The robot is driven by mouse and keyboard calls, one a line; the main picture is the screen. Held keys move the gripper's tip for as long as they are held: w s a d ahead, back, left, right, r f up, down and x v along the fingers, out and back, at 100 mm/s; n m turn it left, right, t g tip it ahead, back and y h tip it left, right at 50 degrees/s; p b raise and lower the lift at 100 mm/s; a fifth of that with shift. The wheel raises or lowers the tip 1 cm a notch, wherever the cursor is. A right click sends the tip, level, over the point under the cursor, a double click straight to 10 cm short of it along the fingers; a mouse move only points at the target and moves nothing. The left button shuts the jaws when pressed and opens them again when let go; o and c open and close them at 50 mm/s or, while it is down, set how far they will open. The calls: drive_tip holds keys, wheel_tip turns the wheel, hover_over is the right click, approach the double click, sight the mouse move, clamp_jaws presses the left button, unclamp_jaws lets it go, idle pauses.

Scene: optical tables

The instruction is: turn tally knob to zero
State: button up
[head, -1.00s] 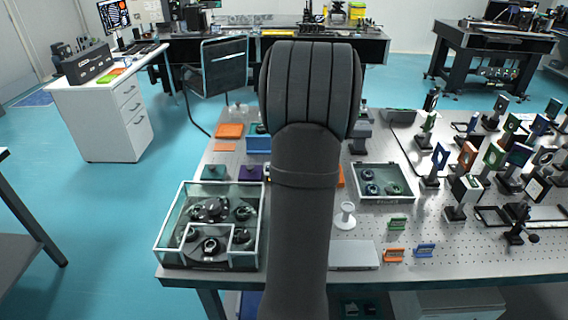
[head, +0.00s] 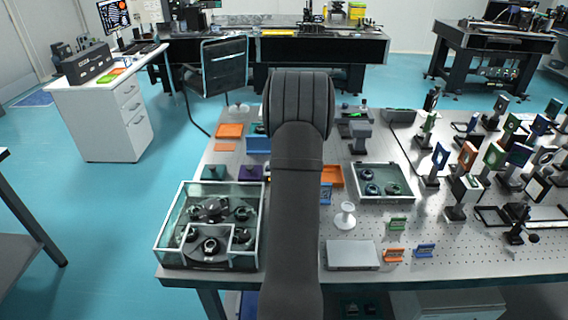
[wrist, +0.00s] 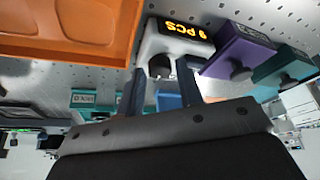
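The tally counter (wrist: 180,45) is a pale box with a lit orange display in the wrist view. The display seems to read 9 PCS. Its dark round knob (wrist: 160,67) is on the face toward my gripper. My gripper (wrist: 161,75) is open, with one finger on each side of the knob. Gaps show between the fingers and the knob, and I cannot tell whether either finger touches it. In the head view my own arm hides the gripper, and the counter cannot be made out there.
An orange tray (wrist: 88,28) lies close on one side of the counter. A purple box (wrist: 238,58) and a teal box (wrist: 285,70), each with a knob, stand on the other side. In the head view, a glass-walled case (head: 163,245) stands at the table's front left.

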drive_tip(key=shift+w+f, duration=0.1)
drive_tip(key=shift+f, duration=0.2)
drive_tip(key=c, duration=0.7)
